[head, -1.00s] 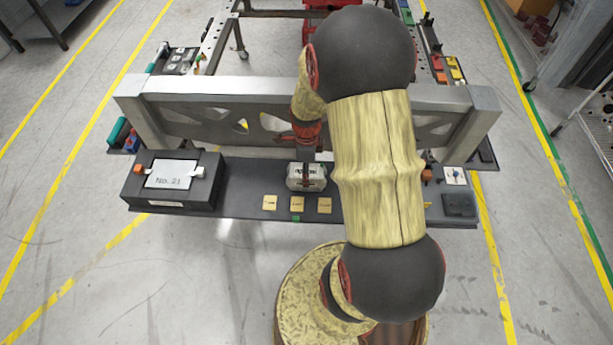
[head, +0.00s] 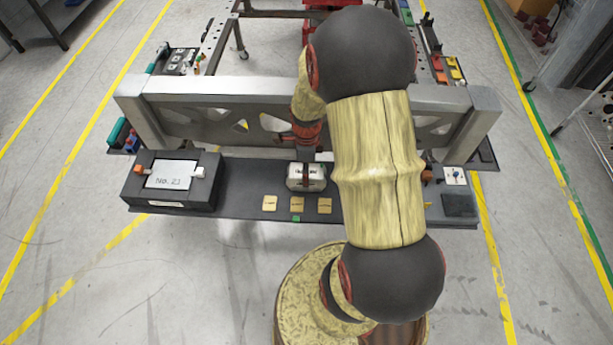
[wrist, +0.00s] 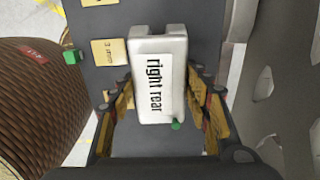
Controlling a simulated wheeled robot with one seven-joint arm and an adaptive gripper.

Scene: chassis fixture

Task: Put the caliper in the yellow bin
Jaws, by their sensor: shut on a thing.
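A white block labelled "right rear" (wrist: 158,85), which I take to be the caliper, is between the fingers of my gripper (wrist: 160,115) in the wrist view. The fingers sit along its two long sides. In the head view the white caliper (head: 306,184) is on or just above the dark shelf, with my dark gripper (head: 306,172) over it. Whether it touches the shelf cannot be told. A small yellow bin-like shape (head: 454,73) is at the far right, beyond the metal crossbeam.
The dark shelf (head: 240,200) carries small tan labelled tiles (head: 297,204) in front of the caliper and a dark box with a "No. 21" plate (head: 170,175) at the left. The tall metal crossbeam (head: 220,90) stands just behind. My arm hides part of the right side.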

